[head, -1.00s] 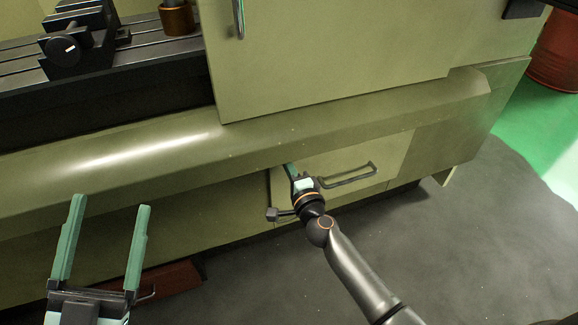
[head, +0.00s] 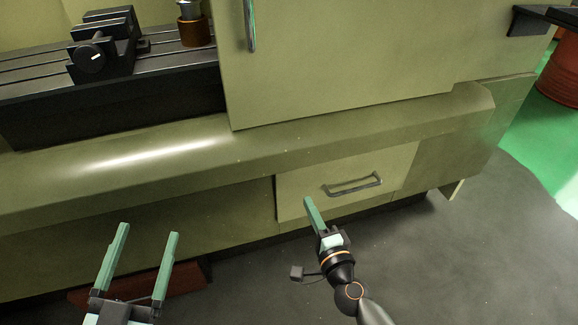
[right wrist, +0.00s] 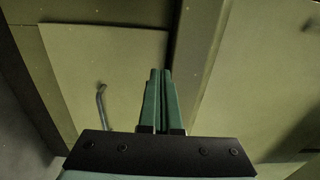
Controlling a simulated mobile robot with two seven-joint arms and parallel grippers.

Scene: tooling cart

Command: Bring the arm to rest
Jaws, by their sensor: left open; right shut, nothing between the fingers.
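My right gripper (head: 311,210) is in front of the machine's lower drawer (head: 300,190), low and left of its handle (head: 353,185). Its green fingers are shut together with nothing between them; they also show in the right wrist view (right wrist: 159,78). In that view the drawer handle (right wrist: 101,104) is left of the fingers and apart from them. My left gripper (head: 149,230) is at the lower left of the head view, its two green fingers wide apart and empty.
The green machine body (head: 130,160) fills the middle. A black vise (head: 100,50) and a brown cylindrical holder (head: 194,30) are on the slotted table at upper left. A red barrel (head: 560,80) stands at far right. The grey floor (head: 480,250) at lower right is clear.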

